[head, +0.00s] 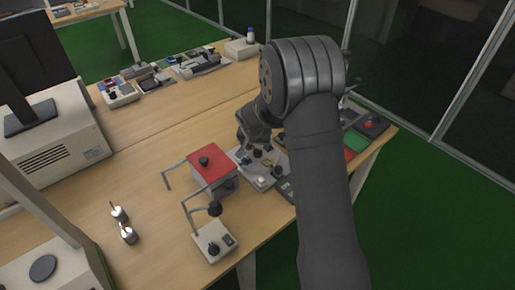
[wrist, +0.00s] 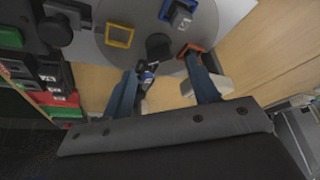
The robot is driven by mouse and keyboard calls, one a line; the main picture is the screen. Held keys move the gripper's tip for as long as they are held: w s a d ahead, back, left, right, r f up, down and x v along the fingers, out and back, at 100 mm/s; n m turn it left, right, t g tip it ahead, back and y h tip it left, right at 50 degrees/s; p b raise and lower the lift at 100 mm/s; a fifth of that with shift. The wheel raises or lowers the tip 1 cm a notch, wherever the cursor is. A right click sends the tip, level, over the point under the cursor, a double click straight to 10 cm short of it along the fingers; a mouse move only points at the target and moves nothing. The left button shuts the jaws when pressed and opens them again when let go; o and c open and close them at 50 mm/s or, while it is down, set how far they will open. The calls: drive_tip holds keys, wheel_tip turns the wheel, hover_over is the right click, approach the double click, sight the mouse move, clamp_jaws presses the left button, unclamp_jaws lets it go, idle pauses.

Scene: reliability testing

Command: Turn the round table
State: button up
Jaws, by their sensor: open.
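The round table shows in the wrist view as a flat grey disc (wrist: 142,20) at the top, cut off by the picture edge. On it are a yellow square frame (wrist: 119,36), a blue-and-grey block (wrist: 180,15), a dark round piece (wrist: 158,46) and an orange frame (wrist: 191,49). My gripper (wrist: 162,68) is open, its two blue-grey fingers spread at the disc's near edge, with the dark piece between and just beyond the tips. I cannot tell whether they touch anything. In the head view my arm hides most of this spot.
A red-topped device (head: 212,170) and a small lever device (head: 214,241) stand left of my arm. Two metal weights (head: 123,224) lie on the bench. A monitor and a white box (head: 55,140) stand at the far left.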

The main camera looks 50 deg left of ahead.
sight(258, 149)
drive_tip(key=shift+x, duration=1.8)
drive_tip(key=shift+c, duration=0.4)
clamp_jaws()
